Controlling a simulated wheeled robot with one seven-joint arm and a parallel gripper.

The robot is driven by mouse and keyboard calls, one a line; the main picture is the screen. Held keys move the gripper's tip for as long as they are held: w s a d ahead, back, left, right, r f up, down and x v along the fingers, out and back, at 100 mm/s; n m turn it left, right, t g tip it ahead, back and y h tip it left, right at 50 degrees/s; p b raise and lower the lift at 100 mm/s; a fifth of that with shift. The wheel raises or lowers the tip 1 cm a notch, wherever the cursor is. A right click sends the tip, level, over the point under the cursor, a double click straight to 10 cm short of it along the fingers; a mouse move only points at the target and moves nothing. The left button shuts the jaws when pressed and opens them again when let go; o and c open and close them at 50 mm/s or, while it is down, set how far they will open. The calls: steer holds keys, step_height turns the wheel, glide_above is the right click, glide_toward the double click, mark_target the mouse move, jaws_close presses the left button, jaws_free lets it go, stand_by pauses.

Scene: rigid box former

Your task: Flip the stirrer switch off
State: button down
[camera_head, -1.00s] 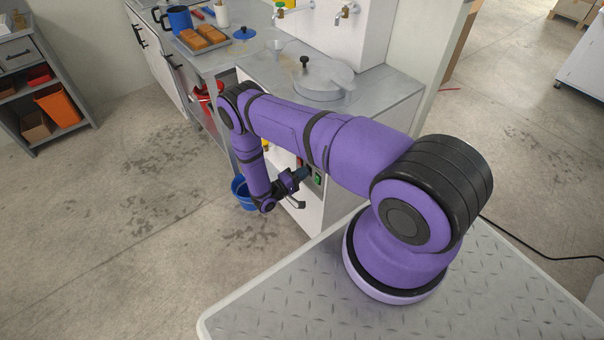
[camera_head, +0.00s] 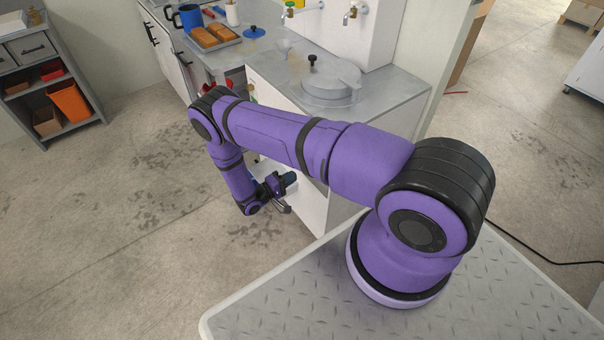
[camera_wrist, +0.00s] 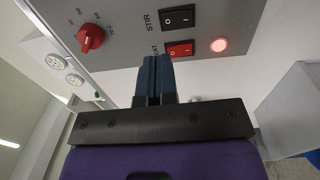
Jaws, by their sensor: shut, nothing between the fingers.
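The stirrer switch (camera_wrist: 180,18) is a black rocker beside the lettering STIR on a grey control panel at the top of the wrist view. I cannot tell which way it is tipped. Just below it is a red rocker switch (camera_wrist: 180,49) beside the lettering HEAT. My gripper (camera_wrist: 157,60) is shut and empty. Its blue fingertips overlap the HEAT lettering in the picture, left of the red rocker and below the stirrer switch. I cannot tell whether they touch the panel. In the head view, my gripper (camera_head: 291,179) is beside the white cabinet, and the switches are hidden.
A red knob (camera_wrist: 91,38) is left of the switches, and a lit red lamp (camera_wrist: 219,45) is right of them. White sockets (camera_wrist: 66,70) are further left. A round-lidded vessel (camera_head: 331,82) is set into the worktop above. The floor left of my arm is clear.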

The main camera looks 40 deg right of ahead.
steer(key=shift+s+a+r, duration=0.1)
steer(key=shift+a+r, duration=0.05)
steer(key=shift+a, duration=1.25)
steer(key=shift+a+r, duration=0.15)
steer(key=shift+a, duration=1.2)
steer(key=w+a+r+m+g+y, duration=0.1)
steer(key=w+r+g+y, duration=0.15)
steer(key=r, duration=0.85)
steer(key=w+r+m+g+y, duration=0.2)
steer(key=w+r, duration=0.1)
steer(key=r, duration=0.8)
steer(key=s+r+y, duration=0.2)
steer(key=r+y, duration=0.1)
steer(key=r, duration=0.8)
steer(key=s+r+y, duration=0.2)
steer(key=r, duration=0.8)
steer(key=s+d+r+t+y, duration=0.2)
steer(key=s+r+t+y, duration=0.3)
steer(key=s+r, duration=1)
steer(key=s+a+r+n+t+y, duration=0.1)
steer(key=s+r+t+y, duration=0.1)
steer(key=s+r, duration=0.2)
steer(key=s+a+r+n+t+y, duration=0.1)
steer(key=s+r, duration=0.3)
steer(key=s, duration=0.6)
steer(key=shift+s+a+n+t+y, duration=0.2)
steer(key=shift+n+t+y, duration=0.1)
steer(key=shift+t+y, duration=0.25)
